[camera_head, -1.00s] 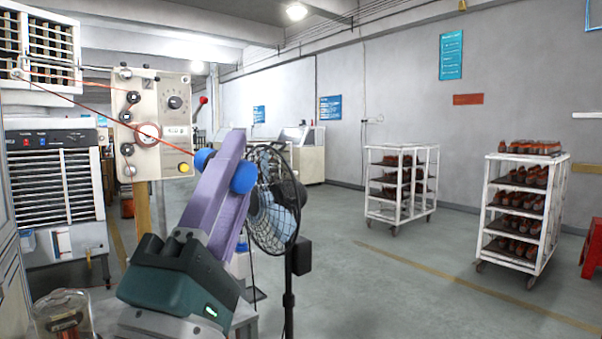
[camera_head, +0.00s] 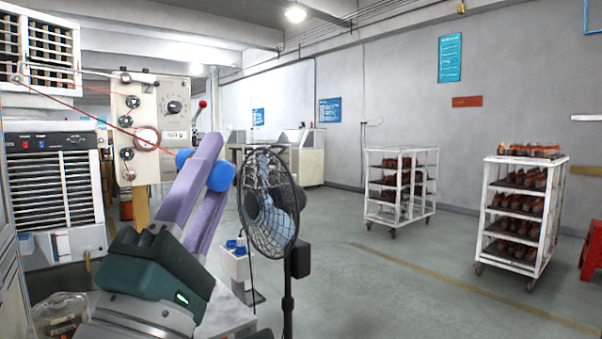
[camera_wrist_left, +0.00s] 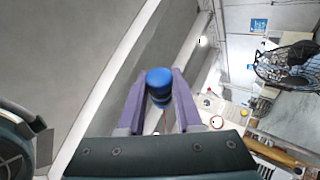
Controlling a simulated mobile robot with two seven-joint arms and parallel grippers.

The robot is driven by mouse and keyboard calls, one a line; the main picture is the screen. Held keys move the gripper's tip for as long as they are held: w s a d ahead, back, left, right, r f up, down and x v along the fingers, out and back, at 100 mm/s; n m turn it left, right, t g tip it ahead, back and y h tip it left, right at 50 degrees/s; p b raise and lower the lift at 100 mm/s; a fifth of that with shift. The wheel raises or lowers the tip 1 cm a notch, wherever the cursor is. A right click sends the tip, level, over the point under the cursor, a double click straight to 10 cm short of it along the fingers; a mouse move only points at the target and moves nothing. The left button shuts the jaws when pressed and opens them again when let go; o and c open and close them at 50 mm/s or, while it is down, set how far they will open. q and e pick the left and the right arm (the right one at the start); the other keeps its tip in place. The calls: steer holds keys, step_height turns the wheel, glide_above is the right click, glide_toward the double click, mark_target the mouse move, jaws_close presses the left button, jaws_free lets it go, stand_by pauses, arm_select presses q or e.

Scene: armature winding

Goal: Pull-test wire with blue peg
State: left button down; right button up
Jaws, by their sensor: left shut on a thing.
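My left gripper (camera_head: 208,160), with purple fingers, is shut on the blue peg (camera_head: 221,177). The peg's ends stick out on both sides of the fingers. In the left wrist view the blue peg (camera_wrist_left: 159,84) sits between the two fingertips. A thin red wire (camera_head: 65,103) runs from the upper left to the tensioner panel (camera_head: 176,90), which carries rollers and a dial. From the panel the wire slopes down to the peg's left end. Whether it wraps around the peg is too small to tell. My right gripper is in neither view.
A black fan (camera_head: 268,203) on a pole stands just right of the gripper. A small white stand (camera_head: 238,265) is behind the gripper. A clear jar (camera_head: 62,312) is at lower left. Two white racks (camera_head: 402,188) (camera_head: 516,212) stand right; the floor between them and the fan is open.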

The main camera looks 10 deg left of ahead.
arm_select(q)
steer(key=w+a+r, duration=0.2)
steer(key=a, duration=0.4)
steer(key=shift+a, duration=0.35)
steer(key=shift+s+f, duration=0.1)
stand_by(0.6)
